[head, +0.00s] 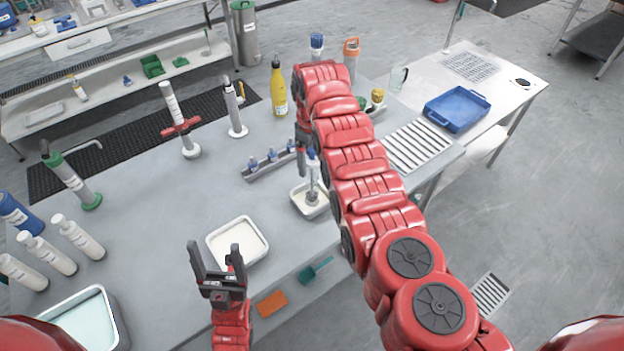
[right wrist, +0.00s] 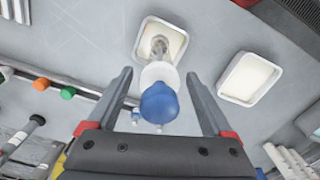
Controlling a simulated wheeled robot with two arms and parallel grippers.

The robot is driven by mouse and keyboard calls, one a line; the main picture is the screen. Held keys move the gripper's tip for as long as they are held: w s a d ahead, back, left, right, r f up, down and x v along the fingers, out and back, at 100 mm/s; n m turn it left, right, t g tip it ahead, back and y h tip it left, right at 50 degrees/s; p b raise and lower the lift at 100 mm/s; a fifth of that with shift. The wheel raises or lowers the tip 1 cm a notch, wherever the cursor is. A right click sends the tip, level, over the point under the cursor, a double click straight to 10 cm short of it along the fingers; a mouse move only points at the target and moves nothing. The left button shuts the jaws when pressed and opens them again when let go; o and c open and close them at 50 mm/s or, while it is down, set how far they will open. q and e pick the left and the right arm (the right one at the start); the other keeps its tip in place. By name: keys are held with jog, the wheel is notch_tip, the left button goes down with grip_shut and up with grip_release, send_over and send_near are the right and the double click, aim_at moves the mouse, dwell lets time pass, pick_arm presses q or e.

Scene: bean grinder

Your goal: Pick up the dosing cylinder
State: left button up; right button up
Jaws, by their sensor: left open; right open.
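What looks like the dosing cylinder (head: 312,186) is a slim, clear upright cylinder with a blue top, standing in a small white tray (head: 298,206) on the grey bench. In the right wrist view its round blue top (right wrist: 159,103) and white collar lie between the two fingers. My right gripper (right wrist: 160,98) is open around or just above the top, with gaps on both sides. In the head view this gripper (head: 304,158) is partly hidden by my right arm. My left gripper (head: 216,262) is open and empty, in front of another white tray (head: 262,236).
A rail with blue-topped pieces (head: 270,160) lies just behind the cylinder's tray. A yellow bottle (head: 278,92) and stands with tubes (head: 178,118) are further back. White bottles (head: 78,236) stand at left. The middle-left bench is clear.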

jog(key=shift+f, duration=0.95)
grip_shut()
jog(key=shift+w, duration=0.1)
dwell(0.5)
